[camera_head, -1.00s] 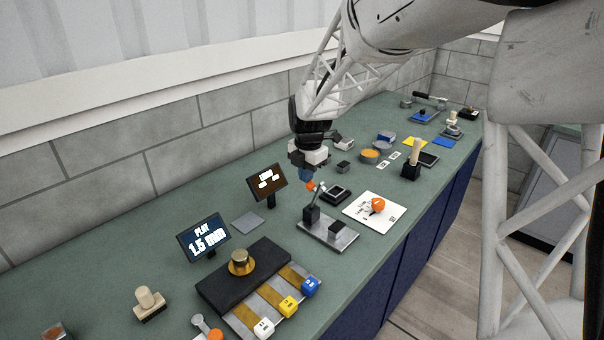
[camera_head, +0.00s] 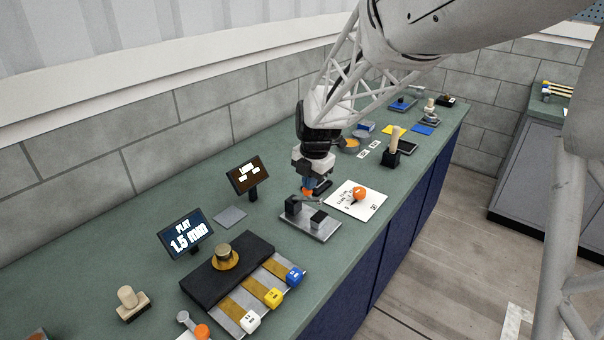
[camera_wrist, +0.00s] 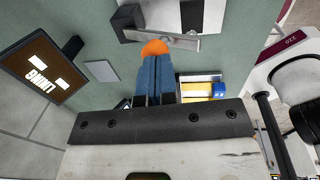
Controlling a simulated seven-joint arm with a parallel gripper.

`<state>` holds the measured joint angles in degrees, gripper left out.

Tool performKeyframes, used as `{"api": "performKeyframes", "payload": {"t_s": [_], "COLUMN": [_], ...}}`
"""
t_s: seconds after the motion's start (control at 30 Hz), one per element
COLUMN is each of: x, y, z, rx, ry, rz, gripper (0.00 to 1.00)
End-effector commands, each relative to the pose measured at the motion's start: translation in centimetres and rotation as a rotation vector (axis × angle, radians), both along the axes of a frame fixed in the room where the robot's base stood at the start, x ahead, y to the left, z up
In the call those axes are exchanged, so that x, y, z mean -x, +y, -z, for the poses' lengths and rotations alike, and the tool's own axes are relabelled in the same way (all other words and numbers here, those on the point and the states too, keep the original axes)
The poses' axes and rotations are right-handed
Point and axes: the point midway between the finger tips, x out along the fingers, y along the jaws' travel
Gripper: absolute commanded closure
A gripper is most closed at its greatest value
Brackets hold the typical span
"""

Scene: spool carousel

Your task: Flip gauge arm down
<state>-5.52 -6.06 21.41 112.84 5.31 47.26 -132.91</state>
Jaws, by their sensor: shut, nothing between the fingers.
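The gauge is a grey metal base plate (camera_head: 311,227) with dark blocks on it and a thin grey arm with an orange tip (camera_head: 308,193). The gauge arm (camera_wrist: 186,42) looks close to level, low over the base. In the wrist view the orange tip (camera_wrist: 155,48) is right at the blue fingertips of my gripper (camera_wrist: 154,62), apparently touching them. My gripper (camera_head: 309,187) is shut with nothing between its fingers, pointing down at the gauge's back edge. My fingers hide part of the tip, and the exact contact is unclear.
A screen reading "PLAY 1.5" (camera_head: 186,235) and a brown screen (camera_head: 248,177) stand left. A dark block with coloured tabs (camera_head: 227,266) lies in front.

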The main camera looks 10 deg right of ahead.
Motion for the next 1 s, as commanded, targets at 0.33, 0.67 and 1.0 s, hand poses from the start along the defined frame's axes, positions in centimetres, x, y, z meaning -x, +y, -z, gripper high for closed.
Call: {"api": "performKeyframes", "payload": {"t_s": [0.33,0.67,1.0], "x": [1.7,2.4,2.6], "y": [-1.7,-2.4,-2.5], "z": [2.1,3.5,4.2], "rx": [-0.001,0.0,0.001], "ry": [-0.001,0.0,0.007], "rz": [0.001,0.0,0.001], "gripper": [1.0,1.0,1.0]}}
